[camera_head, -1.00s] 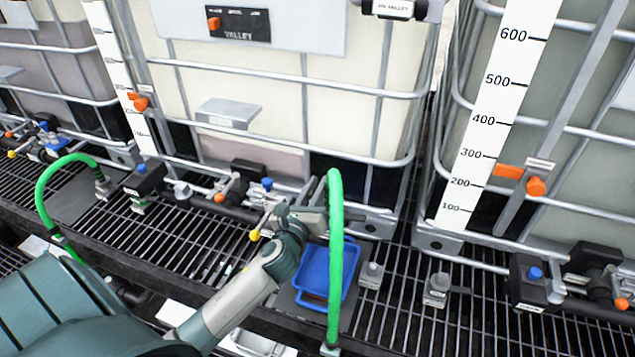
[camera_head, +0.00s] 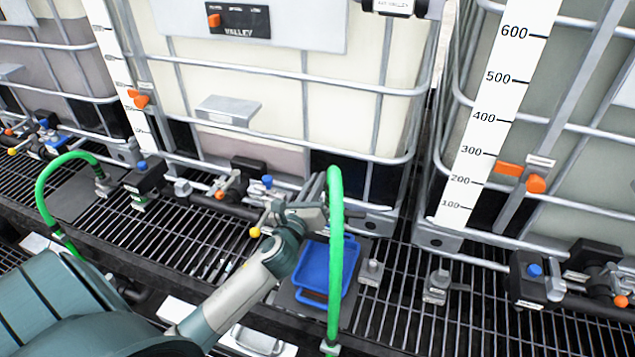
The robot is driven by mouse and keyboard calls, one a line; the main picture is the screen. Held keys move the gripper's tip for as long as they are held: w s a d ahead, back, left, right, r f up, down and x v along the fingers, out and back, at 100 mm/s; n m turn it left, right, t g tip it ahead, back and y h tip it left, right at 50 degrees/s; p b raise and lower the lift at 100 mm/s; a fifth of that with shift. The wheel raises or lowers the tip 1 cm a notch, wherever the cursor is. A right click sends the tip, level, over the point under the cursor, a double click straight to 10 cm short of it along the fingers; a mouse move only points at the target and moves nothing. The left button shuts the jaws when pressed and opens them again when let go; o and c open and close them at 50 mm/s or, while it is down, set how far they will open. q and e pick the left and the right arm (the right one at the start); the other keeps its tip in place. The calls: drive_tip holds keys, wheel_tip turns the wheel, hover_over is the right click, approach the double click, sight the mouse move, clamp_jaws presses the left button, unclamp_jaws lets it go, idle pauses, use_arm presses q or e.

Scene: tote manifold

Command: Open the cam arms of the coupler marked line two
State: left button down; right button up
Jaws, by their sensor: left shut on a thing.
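My left gripper (camera_head: 308,213) reaches in from the lower left to the near foot of the middle tank. It is shut on a small part at the upper end of the front green hose (camera_head: 336,240), which looks like a cam arm of the coupler there. The coupler is mostly hidden behind my gripper and the hose, so its arms' positions and any line marking cannot be read. Another green hose (camera_head: 42,185) arches to a coupler (camera_head: 103,185) farther left. My right gripper is not in view.
A blue tray (camera_head: 312,297) sits below the gripper, behind the front hose. A yellow-knobbed handle (camera_head: 255,232) is close to my wrist. Valves with orange and blue knobs line the caged tanks' feet (camera_head: 530,280). Small metal fittings (camera_head: 437,286) stand on the open grating at right.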

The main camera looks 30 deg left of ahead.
use_arm(q)
drive_tip(key=shift+s+a+f+n+b, duration=0.1)
drive_tip(key=shift+a+f+n+b, duration=0.3)
drive_tip(key=shift+n, duration=1.5)
drive_tip(key=shift+s+a+f+n+b, duration=0.1)
drive_tip(key=shift+a+f+n, duration=0.55)
drive_tip(key=shift+n, duration=1.25)
drive_tip(key=shift+s+a+f+n+b, duration=0.1)
drive_tip(key=shift+a+f+n+b, duration=0.35)
drive_tip(key=shift+n, duration=1.45)
drive_tip(key=shift+d+f, duration=0.1)
drive_tip(key=shift+f, duration=0.05)
drive_tip(key=c, duration=2.2)
unclamp_jaws()
drive_tip(key=shift+o, duration=0.2)
drive_tip(key=shift+s, duration=0.1)
